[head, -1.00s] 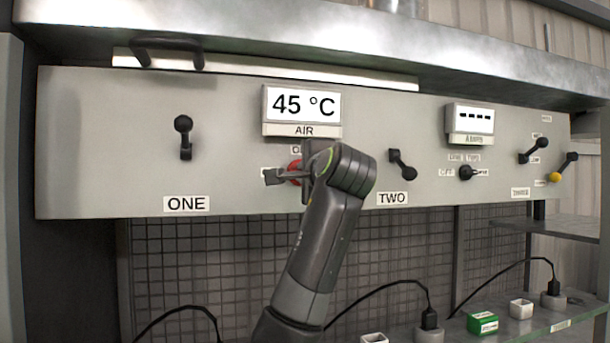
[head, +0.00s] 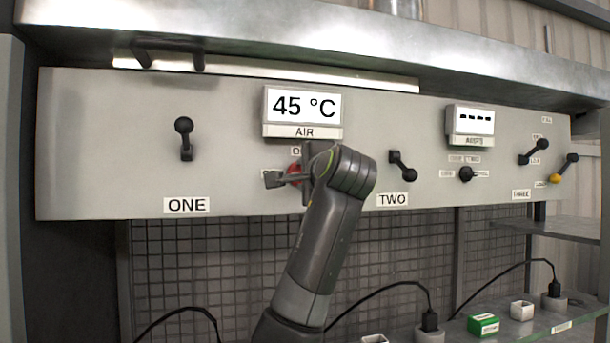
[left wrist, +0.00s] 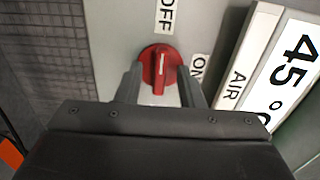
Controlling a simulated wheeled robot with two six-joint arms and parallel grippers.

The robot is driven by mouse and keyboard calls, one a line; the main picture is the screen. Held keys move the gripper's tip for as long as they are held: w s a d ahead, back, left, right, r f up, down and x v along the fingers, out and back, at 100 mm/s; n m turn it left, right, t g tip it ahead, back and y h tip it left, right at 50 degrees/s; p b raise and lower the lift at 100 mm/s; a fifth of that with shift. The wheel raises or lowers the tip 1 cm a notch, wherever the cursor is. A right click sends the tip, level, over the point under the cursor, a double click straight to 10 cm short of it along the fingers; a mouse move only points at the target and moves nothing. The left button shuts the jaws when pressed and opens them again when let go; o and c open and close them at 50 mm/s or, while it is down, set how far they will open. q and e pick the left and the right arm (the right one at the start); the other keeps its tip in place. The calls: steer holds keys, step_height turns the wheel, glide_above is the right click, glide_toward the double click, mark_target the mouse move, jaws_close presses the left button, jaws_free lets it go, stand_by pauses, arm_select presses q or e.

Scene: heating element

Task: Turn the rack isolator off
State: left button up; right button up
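The rack isolator is a red rotary knob (head: 294,174) on the grey panel, below the AIR display, and is partly hidden by my gripper in the head view. In the left wrist view the red knob (left wrist: 158,68) shows its white line pointing up in the picture, towards the OFF label (left wrist: 165,15). The ON label (left wrist: 198,72) is to its right. My left gripper (left wrist: 162,88) is at the knob, one finger on each side, with its fingers apart and gaps beside the grip. I cannot tell whether they touch it. My right gripper is out of view.
The panel (head: 90,130) carries black levers, one above the label ONE (head: 186,205) and another by TWO (head: 392,199). A small black knob (head: 465,174) sits further right. A metal ledge (head: 300,45) overhangs the panel. A lower shelf holds plugs and a green box (head: 483,324).

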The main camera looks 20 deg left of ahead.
arm_select(q)
steer(key=b+v, duration=0.7)
steer(key=v, duration=1)
steer(key=shift+s+d+b, duration=0.2)
steer(key=shift+b, duration=0.1)
